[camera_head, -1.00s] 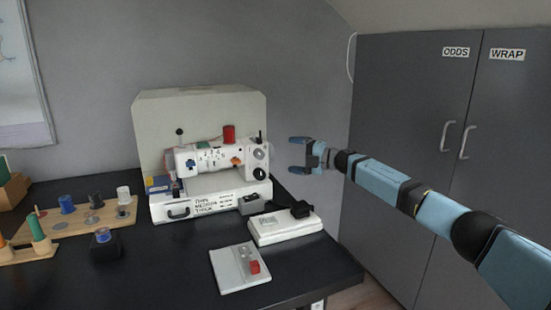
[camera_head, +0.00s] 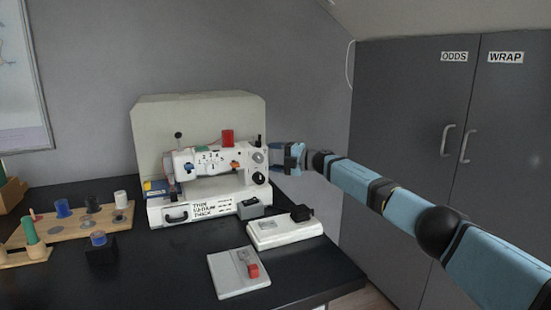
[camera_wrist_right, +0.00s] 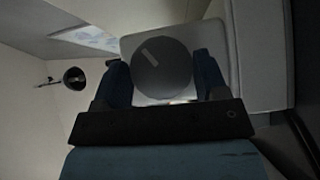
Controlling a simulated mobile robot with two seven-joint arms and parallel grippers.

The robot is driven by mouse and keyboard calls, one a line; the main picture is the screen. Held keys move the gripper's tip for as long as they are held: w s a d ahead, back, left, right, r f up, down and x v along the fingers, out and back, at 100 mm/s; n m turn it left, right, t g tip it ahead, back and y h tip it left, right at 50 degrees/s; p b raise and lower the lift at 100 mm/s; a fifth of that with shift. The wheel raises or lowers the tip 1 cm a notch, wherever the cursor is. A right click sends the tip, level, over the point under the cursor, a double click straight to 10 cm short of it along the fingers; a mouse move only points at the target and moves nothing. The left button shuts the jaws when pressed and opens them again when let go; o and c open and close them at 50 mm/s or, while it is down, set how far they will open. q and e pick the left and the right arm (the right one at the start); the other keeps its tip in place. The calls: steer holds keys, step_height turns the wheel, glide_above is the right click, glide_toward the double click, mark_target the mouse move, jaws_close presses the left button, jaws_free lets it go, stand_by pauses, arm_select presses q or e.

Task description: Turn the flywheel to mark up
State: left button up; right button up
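The white sewing machine (camera_head: 212,160) stands on the black table in the head view. Its flywheel (camera_wrist_right: 170,75) shows in the right wrist view as a dark grey round disc against the pale machine end. A short light mark (camera_wrist_right: 150,57) lies slanted on the disc, up and left of its centre in that view. My right gripper (camera_head: 291,158) is at the machine's right end, and it also shows in the wrist view (camera_wrist_right: 158,70). It is open, with one finger on each side of the flywheel. I cannot tell whether the fingers touch it. My left gripper is not in view.
A white pedal-like unit (camera_head: 284,232) and a white plate with a red block (camera_head: 252,271) lie in front of the machine. Wooden spool holders (camera_head: 70,228) stand at left. Grey cupboards (camera_head: 420,130) stand behind my right arm. The table's front middle is clear.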

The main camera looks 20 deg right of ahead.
arm_select(q)
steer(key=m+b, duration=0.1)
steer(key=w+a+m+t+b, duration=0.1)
steer(key=b, duration=0.1)
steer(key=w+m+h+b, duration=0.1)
steer(key=b, duration=0.1)
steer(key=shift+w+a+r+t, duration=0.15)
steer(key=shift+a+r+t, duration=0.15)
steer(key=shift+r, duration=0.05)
arm_select(e)
steer(key=n+y, duration=0.1)
steer(key=n, duration=0.1)
steer(key=n+t+y, duration=0.1)
steer(key=n+y, duration=0.2)
steer(key=n, duration=0.1)
steer(key=shift+w+f+t+y, duration=0.1)
steer(key=shift+f+t+y, duration=0.2)
steer(key=shift+f, duration=0.05)
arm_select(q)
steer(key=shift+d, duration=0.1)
arm_select(e)
steer(key=o, duration=0.9)
